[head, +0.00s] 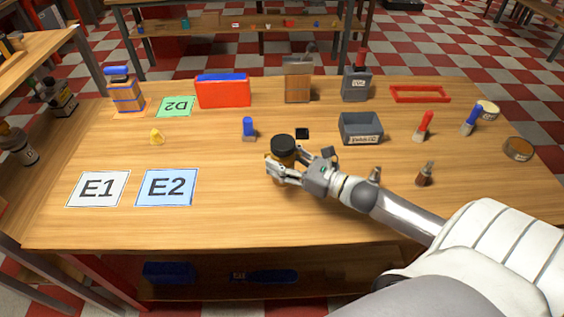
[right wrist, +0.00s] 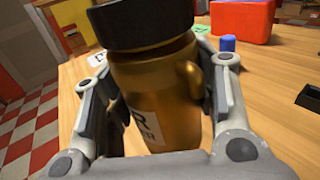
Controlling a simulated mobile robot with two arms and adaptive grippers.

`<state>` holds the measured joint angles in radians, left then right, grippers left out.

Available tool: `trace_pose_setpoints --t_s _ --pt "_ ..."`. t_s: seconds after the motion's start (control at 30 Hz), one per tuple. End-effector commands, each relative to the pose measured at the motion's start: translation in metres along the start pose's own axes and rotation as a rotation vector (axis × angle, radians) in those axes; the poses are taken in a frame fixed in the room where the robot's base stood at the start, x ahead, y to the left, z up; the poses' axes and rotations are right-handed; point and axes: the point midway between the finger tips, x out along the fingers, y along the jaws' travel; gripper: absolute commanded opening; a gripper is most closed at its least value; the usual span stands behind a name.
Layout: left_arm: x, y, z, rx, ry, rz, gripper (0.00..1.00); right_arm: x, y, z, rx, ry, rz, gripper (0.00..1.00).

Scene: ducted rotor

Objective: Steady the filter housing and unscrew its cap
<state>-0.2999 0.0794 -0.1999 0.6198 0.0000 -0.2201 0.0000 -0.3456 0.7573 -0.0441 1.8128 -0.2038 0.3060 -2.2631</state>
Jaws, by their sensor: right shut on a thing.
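The filter housing is a bronze-gold cylinder (right wrist: 155,92) with a side lug and a white label, partly readable. Its black cap (head: 283,145) sits on top and also shows in the right wrist view (right wrist: 140,22). My right gripper (head: 278,170) is shut on the housing's body, one finger on each side, below the cap. The housing looks upright on the wooden table, though its base is hidden behind the gripper. My left gripper is not in view.
A blue-capped bottle (head: 249,129) stands left of the housing. A grey bin (head: 361,128) and a red-handled tool (head: 423,126) are to the right. Mats E1 (head: 98,189) and E2 (head: 167,188) lie at the front left. Table between E2 and the housing is clear.

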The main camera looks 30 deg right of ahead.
Motion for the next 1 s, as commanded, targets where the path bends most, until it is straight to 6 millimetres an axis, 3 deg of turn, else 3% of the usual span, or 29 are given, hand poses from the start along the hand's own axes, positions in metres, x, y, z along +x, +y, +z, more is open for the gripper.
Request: trace_pose_setpoints --t_s 0.13,0.5,0.7,1.0 --pt "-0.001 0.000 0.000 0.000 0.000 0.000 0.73 -0.014 0.022 0.031 -0.001 -0.003 0.004 0.17" --pt "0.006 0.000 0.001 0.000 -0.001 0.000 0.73 -0.051 0.079 0.058 0.001 -0.002 0.001 0.17" --pt "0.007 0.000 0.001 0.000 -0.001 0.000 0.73 -0.060 0.091 0.066 -0.001 -0.003 0.000 0.17" --pt "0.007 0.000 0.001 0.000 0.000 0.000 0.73 -0.061 0.094 0.068 -0.001 -0.003 0.000 0.17"
